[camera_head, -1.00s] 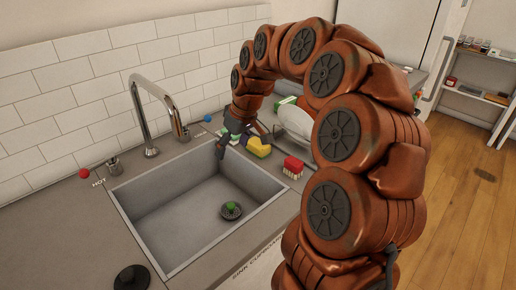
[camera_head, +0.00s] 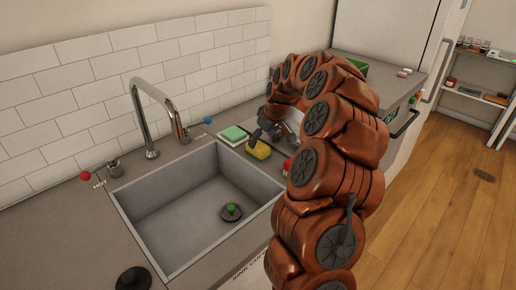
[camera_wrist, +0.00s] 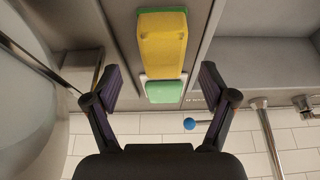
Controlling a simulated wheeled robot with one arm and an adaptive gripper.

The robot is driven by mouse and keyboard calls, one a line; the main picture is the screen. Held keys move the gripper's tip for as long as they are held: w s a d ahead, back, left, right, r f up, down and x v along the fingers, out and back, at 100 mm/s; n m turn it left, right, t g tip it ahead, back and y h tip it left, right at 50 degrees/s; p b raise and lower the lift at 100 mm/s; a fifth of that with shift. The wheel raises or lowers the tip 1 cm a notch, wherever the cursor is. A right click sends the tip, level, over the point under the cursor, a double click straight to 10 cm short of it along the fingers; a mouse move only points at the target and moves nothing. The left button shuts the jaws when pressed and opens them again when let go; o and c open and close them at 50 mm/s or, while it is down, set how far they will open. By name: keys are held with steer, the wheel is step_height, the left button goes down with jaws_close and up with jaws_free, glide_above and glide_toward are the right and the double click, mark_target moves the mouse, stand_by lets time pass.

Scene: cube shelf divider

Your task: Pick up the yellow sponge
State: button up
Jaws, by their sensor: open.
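The yellow sponge (camera_head: 258,150) lies on the counter by the sink's back right corner in the head view. In the wrist view the yellow sponge (camera_wrist: 162,48) has a green edge and lies lengthwise, in line with the gap between my fingers. My gripper (camera_head: 261,133) is open and empty just behind and above it, partly hidden by my arm. The two fingers (camera_wrist: 160,84) are spread either side in the wrist view. A green sponge (camera_head: 234,134) rests on a pale base beside the yellow one; it also shows in the wrist view (camera_wrist: 168,92).
The sink (camera_head: 188,208) holds a drain strainer with a green knob (camera_head: 231,211). A red brush (camera_head: 288,165) is right of the sponge, partly behind my arm. The faucet (camera_head: 146,125) and a blue knob (camera_head: 208,120) stand at the back. A white plate (camera_wrist: 25,105) is close on the left.

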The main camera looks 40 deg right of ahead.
mark_target(258, 145)
steer(key=p+x, duration=0.1)
steer(key=x, duration=0.3)
steer(key=shift+a, duration=0.2)
steer(key=shift+c, duration=0.3)
steer(key=c, duration=1)
steer(key=shift+r, duration=0.15)
steer(key=shift+r+b, duration=0.75)
steer(key=shift+r, duration=0.9)
steer(key=shift+s+a, duration=0.55)
steer(key=shift+s, duration=0.3)
steer(key=s+a+b, duration=0.1)
steer(key=s+a, duration=0.1)
steer(key=s, duration=0.1)
steer(key=s+a+r+b, duration=0.1)
steer(key=s+a, duration=0.2)
steer(key=s, duration=0.1)
steer(key=s+a+b, duration=0.2)
steer(key=s+a, duration=0.1)
steer(key=s, duration=0.1)
steer(key=shift+s+r, duration=0.2)
steer(key=shift+r, duration=0.05)
